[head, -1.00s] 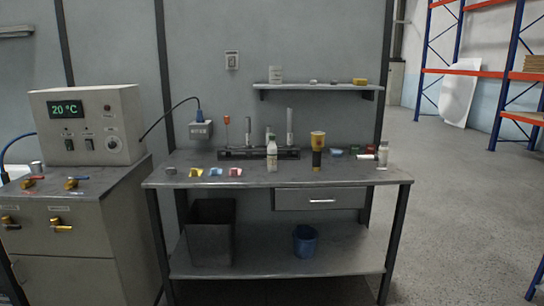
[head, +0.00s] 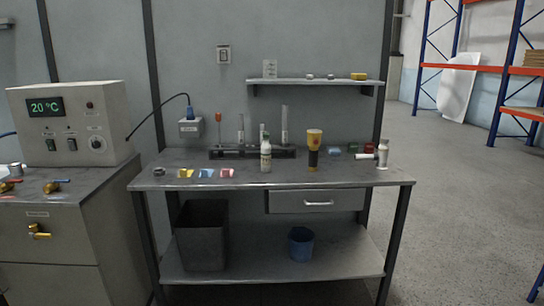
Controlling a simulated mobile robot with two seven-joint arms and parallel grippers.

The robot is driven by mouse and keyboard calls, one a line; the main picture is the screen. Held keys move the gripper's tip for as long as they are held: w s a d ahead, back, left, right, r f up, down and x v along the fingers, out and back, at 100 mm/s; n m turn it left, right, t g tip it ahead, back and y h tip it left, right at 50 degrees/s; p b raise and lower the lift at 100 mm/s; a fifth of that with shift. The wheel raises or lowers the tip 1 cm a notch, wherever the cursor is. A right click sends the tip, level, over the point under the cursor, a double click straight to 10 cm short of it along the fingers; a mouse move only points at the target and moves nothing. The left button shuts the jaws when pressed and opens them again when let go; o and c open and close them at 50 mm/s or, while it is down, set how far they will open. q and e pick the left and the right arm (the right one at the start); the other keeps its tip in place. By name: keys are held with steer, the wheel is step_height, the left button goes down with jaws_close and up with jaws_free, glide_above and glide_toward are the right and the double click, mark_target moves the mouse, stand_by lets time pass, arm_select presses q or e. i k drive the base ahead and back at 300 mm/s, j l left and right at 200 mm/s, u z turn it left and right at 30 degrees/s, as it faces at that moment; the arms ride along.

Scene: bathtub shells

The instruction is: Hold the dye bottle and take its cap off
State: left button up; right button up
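A small white bottle (head: 266,157) with a narrow top stands upright near the middle of the workbench (head: 225,182); it may be the dye bottle, but its label is too small to read. To its right stands a dark container with a yellow-orange top (head: 314,148). A pale bottle (head: 383,153) stands at the right end of the bench, beside a white piece lying on its side. Neither of my grippers is in the head view.
A rack with upright tubes (head: 230,153) stands behind the white bottle. Coloured packets (head: 207,173) lie at the front left. A control box (head: 72,124) stands on a cabinet at left. Below are a dark bin (head: 202,237) and a blue bucket (head: 301,244). Open floor lies right.

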mark_target(266, 148)
steer(key=i+l+z, duration=0.1)
steer(key=i, duration=0.45)
steer(key=i+l, duration=0.1)
steer(key=i, duration=0.45)
steer(key=l+z, duration=0.05)
